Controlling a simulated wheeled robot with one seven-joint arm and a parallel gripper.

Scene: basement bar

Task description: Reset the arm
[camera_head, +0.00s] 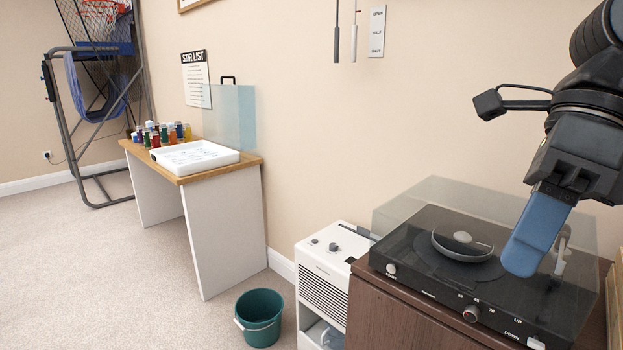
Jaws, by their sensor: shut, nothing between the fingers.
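My gripper (527,262) hangs at the right of the head view, pointing down. Its blue finger is in front of the right part of a black turntable (415,262) with a clear cover. Only one finger face shows clearly; the gripper is shut and holds nothing. My arm comes in from the upper right corner. I cannot tell whether the finger touches the turntable's cover.
The turntable stands on a dark wooden cabinet (375,318). A white appliance (325,272) stands left of it, with a teal bucket (258,318) on the carpet. A table (205,225) holds a white tray (170,165) and several small bottles.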

